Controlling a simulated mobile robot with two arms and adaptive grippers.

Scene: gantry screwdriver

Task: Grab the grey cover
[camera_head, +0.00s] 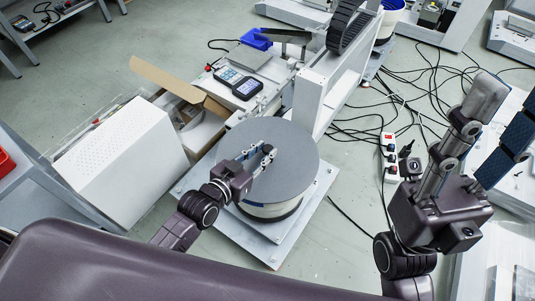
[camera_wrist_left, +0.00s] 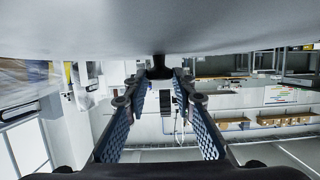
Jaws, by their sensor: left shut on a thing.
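The grey cover (camera_head: 295,185) is a flat round disc with a dark knob on top. It lies over a white round bucket (camera_head: 272,211); whether it rests on the rim or sits slightly above it, I cannot tell. My left gripper (camera_head: 265,157) is over the middle of the cover, shut on its knob. In the left wrist view, the knob (camera_wrist_left: 160,68) shows between the fingertips, against the cover's pale underlying surface (camera_wrist_left: 160,25). My right gripper (camera_head: 508,105) is at the right, fingers apart and empty, away from the cover.
A white weighing base (camera_head: 274,252) carries the bucket, with a white column (camera_head: 312,95) behind. A white box (camera_head: 125,165) and an open cardboard box (camera_head: 200,130) stand left. A power strip (camera_head: 390,155) and loose cables lie on the floor to the right.

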